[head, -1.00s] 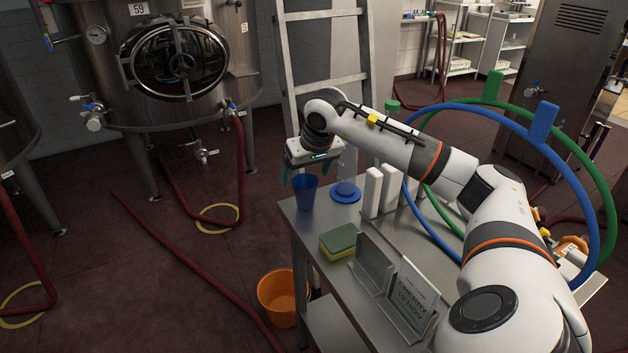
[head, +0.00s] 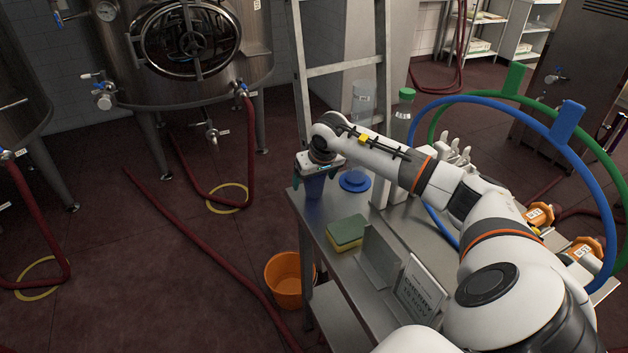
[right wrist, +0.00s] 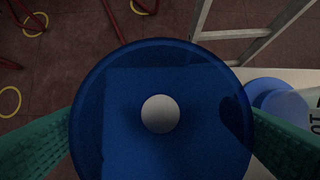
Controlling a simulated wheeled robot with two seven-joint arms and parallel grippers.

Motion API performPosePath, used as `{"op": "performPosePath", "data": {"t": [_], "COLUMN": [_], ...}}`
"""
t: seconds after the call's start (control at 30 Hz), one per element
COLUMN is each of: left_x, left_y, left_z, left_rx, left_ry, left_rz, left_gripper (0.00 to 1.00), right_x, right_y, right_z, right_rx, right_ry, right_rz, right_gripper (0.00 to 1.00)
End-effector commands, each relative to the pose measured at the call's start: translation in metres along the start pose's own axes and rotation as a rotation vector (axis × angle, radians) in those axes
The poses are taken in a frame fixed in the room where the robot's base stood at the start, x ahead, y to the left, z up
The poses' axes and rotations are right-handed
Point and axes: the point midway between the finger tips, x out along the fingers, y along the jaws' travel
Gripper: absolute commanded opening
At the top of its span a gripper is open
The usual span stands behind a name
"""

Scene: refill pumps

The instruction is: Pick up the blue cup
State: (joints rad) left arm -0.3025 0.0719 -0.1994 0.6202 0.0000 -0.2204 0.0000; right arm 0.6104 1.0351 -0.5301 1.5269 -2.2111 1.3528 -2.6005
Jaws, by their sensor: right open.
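The blue cup (head: 315,189) stands upright at the far left corner of the metal table. In the right wrist view the cup (right wrist: 161,75) fills the middle, seen from above into its open mouth. My right gripper (head: 325,193) is over the cup, with its green fingers reaching down on either side of it. In the right wrist view the open fingers flank the rim left and right; I cannot tell whether they touch it. My left gripper is not in view.
A blue lid-like disc (head: 354,181) lies right of the cup. A green and yellow sponge (head: 346,232) and sign holders (head: 422,289) are nearer on the metal table (head: 324,253). White and clear bottles stand behind. An orange bucket (head: 286,280) is on the floor.

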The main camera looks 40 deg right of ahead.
Motion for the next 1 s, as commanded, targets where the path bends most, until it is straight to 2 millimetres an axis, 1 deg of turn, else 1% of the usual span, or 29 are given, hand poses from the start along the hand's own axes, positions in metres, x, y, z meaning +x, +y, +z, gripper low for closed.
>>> {"op": "performPosePath", "data": {"t": [0.03, 0.1, 0.33, 0.37, 0.6, 0.63, 0.9, 1.0], "left_x": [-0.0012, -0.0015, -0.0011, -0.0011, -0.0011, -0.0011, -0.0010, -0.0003], "left_y": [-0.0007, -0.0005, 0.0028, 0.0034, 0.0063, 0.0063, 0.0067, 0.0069], "left_z": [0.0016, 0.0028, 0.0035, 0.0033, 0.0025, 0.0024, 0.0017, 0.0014], "left_rx": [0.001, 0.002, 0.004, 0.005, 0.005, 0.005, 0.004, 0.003], "left_ry": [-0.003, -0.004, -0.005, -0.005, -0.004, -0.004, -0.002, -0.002], "left_rz": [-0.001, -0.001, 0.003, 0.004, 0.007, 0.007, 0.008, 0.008], "left_gripper": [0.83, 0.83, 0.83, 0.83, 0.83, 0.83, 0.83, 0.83], "right_x": [0.0054, 0.0100, 0.0117, 0.0117, 0.0115, 0.0115, 0.0113, 0.0074], "right_y": [0.0005, 0.0003, -0.0003, -0.0003, -0.0002, -0.0002, -0.0002, -0.0002], "right_z": [0.0000, 0.0001, 0.0001, 0.0001, 0.0001, 0.0001, 0.0002, 0.0024], "right_rx": [0.002, 0.000, -0.001, -0.001, -0.001, -0.001, 0.000, -0.001], "right_ry": [0.001, 0.000, -0.001, -0.001, -0.001, -0.001, -0.001, -0.003], "right_rz": [0.002, 0.000, -0.001, -0.001, 0.000, -0.001, 0.000, 0.000], "right_gripper": [0.86, 0.86, 0.86, 0.83, 0.44, 0.42, 0.41, 0.41]}}
